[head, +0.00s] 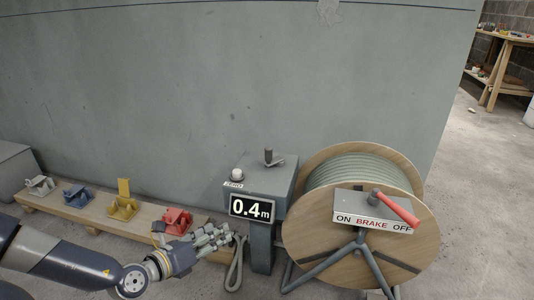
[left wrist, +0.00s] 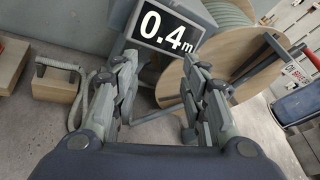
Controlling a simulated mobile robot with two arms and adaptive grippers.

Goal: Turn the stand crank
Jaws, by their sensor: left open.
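The reel stand's grey box (head: 270,178) has a small crank (head: 268,157) with a dark upright knob on its top. Its display (head: 251,208) reads 0.4 m and also shows in the left wrist view (left wrist: 168,27). A wooden reel (head: 330,225) wound with grey-green conduit (head: 350,165) stands to the right of the box. My left gripper (head: 222,240) is open and empty, low and left of the box, apart from the crank. In the left wrist view its fingers (left wrist: 160,90) are spread below the display. My right gripper is not in view.
A brake plate (head: 350,219) carries a red lever (head: 396,207) that slants toward OFF. A low wooden bench (head: 95,218) holds blue (head: 77,196), yellow (head: 122,206) and red (head: 176,221) clamp-like devices. A conduit loop (head: 237,265) hangs by the box. A grey wall stands behind.

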